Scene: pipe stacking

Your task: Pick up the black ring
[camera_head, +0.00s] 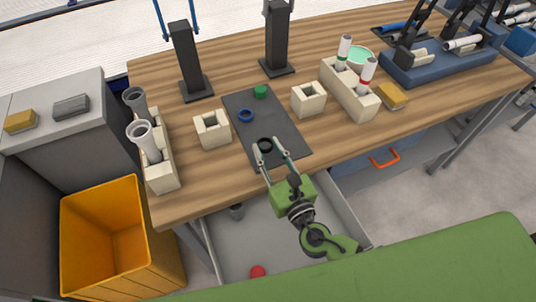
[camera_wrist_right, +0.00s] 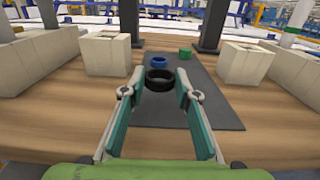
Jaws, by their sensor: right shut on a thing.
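The black ring (camera_head: 265,144) is at the near end of the dark grey mat (camera_head: 284,128). My right gripper (camera_head: 268,147) reaches in from the front, with one finger on each side of the ring. In the right wrist view the black ring (camera_wrist_right: 160,84) sits between the two fingertips (camera_wrist_right: 160,80), which are closed on its outer sides. The ring looks level and at or just above the mat; I cannot tell if it touches it. My left gripper is not in view.
A blue ring (camera_head: 246,115) and a green ring (camera_head: 260,92) lie farther back on the mat. Cream square holders (camera_head: 212,131) and (camera_head: 308,99) flank it. Grey pipes stand in a cream rack (camera_head: 165,178) at left. An open drawer (camera_head: 240,258) is below the table.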

